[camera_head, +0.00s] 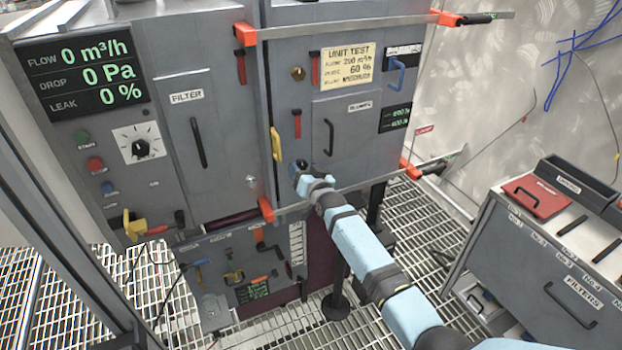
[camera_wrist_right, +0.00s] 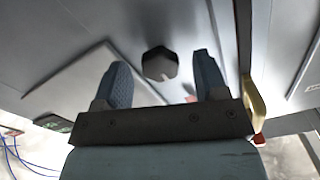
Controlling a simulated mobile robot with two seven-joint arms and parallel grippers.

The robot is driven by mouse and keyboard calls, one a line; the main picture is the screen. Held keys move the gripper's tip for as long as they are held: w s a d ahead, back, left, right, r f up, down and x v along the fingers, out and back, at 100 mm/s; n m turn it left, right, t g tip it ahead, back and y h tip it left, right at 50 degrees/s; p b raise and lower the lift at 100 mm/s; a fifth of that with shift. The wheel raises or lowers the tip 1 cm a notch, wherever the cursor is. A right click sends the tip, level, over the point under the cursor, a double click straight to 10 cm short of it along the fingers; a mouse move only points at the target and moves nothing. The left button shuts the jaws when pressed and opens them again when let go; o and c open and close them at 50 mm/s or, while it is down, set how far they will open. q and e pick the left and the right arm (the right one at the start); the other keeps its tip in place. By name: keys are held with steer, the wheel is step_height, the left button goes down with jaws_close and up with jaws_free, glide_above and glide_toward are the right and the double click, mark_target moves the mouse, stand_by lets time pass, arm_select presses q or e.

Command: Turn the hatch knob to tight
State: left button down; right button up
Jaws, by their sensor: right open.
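The dark, many-sided hatch knob (camera_wrist_right: 160,63) shows on the grey panel in the right wrist view, between and just beyond the two fingertips of my right gripper (camera_wrist_right: 158,75). The fingers are apart, with a gap on both sides of the knob. In the head view my right gripper (camera_head: 304,180) is at the lower left corner of the hatch (camera_head: 365,135), where the knob is mostly hidden by it. The hatch has a dark bar handle (camera_head: 328,137). I cannot read any mark for the knob's setting. My left gripper is not in view.
A yellow handle (camera_head: 275,145) is close to the left of my right gripper. A grey filter door (camera_head: 185,135) and a dial (camera_head: 140,147) are further left. A drawer unit (camera_head: 545,265) stands at the right.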

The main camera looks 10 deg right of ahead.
arm_select(q)
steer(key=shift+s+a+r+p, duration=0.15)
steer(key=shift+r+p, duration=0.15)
steer(key=shift+p, duration=0.25)
arm_select(e)
steer(key=s+d, duration=0.2)
steer(key=s, duration=1.1)
steer(key=shift+s+d, duration=0.15)
steer(key=shift+d, duration=0.2)
